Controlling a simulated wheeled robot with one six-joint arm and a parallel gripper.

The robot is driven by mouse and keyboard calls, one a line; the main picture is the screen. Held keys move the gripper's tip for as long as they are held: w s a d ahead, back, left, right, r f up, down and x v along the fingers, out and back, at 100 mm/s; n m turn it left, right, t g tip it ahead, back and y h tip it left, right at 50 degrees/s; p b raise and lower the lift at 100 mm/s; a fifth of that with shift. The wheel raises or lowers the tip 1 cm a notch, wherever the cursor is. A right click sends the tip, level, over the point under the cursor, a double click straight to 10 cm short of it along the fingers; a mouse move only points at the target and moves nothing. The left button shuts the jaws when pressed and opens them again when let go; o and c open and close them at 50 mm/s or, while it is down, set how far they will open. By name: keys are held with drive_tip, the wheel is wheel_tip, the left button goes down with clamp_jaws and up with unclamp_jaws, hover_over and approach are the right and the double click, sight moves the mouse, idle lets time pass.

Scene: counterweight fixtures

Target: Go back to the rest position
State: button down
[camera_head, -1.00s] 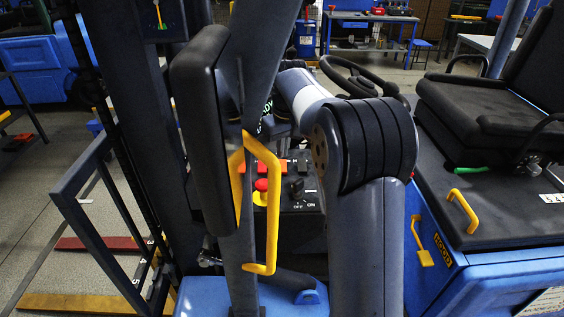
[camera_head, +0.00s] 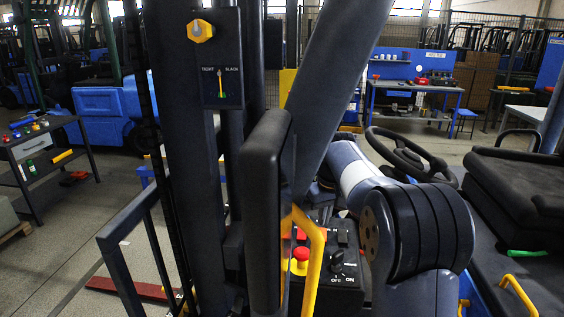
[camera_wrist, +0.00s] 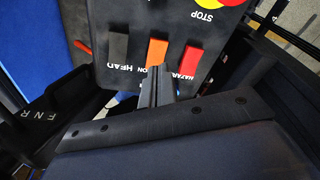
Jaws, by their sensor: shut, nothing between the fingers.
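My gripper (camera_wrist: 157,78) shows in the wrist view with its fingers shut and empty. The fingertips are close to the lower end of an orange rocker switch (camera_wrist: 157,52); I cannot tell whether they touch it. A black rocker (camera_wrist: 118,47) and a red rocker (camera_wrist: 190,62) flank it on the black control panel (camera_wrist: 135,18). In the head view my arm (camera_head: 415,235) reaches forward to the control box (camera_head: 330,297), with its red stop button (camera_head: 301,254) and key switch (camera_head: 337,258). The gripper itself is hidden there.
A dark mast (camera_head: 185,150) with a tight/slack gauge (camera_head: 221,88) and a black padded post (camera_head: 262,200) stand close in front. A yellow handle (camera_head: 314,262) is beside the box. A steering wheel (camera_head: 408,155) and seat (camera_head: 520,185) are at right. Open floor shows at left.

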sight(323, 229)
drive_tip(key=shift+f+b, duration=1.2)
drive_tip(key=shift+f, duration=1.05)
drive_tip(key=shift+r, duration=0.2)
